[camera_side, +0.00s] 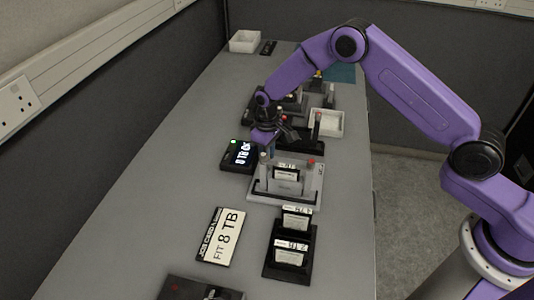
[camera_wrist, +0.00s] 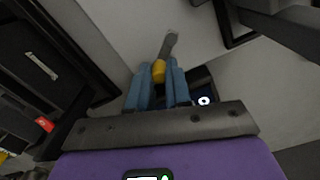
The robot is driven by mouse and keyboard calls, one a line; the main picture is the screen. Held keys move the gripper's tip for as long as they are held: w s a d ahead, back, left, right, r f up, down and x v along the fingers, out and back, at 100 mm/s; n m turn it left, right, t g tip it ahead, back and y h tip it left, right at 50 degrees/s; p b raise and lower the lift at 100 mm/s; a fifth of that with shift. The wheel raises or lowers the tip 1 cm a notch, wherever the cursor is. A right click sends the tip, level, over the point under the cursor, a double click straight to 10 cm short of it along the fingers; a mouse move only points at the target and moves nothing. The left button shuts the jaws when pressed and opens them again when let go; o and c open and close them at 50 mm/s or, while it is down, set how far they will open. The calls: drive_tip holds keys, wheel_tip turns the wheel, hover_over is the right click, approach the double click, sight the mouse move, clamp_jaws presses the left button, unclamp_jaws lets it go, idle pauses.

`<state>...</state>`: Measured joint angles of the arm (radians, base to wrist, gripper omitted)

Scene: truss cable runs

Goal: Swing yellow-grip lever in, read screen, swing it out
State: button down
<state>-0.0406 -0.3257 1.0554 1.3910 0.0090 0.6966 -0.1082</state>
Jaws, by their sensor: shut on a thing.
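In the wrist view, my gripper (camera_wrist: 159,75) has its blue fingers closed on the yellow grip (camera_wrist: 158,70) of a lever. The lever's grey metal arm (camera_wrist: 168,45) reaches up beyond the fingertips. In the side view, my gripper (camera_side: 267,138) is low over the table beside the black screen box (camera_side: 238,155); its fingers hide the yellow grip there. The lit screen (camera_side: 242,152) shows small white text with "TB" in it; the rest is hard to read. A grey dock (camera_side: 287,196) holding a labelled drive (camera_side: 286,174) stands just in front of my gripper.
A white card (camera_side: 222,236) reading "FIT 8 TB" lies on the table. A black rack (camera_side: 290,266) holds two drives. White bins (camera_side: 325,122) and (camera_side: 243,41), and other dark fixtures, stand farther back. The table's left side is clear.

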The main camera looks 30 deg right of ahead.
drive_tip(key=c, duration=1.1)
unclamp_jaws()
drive_tip(key=shift+o, duration=0.2)
drive_tip(key=shift+r, duration=0.1)
wheel_tip(320, 180, up, 17)
drive_tip(key=shift+r, duration=0.15)
drive_tip(key=shift+s, duration=0.1)
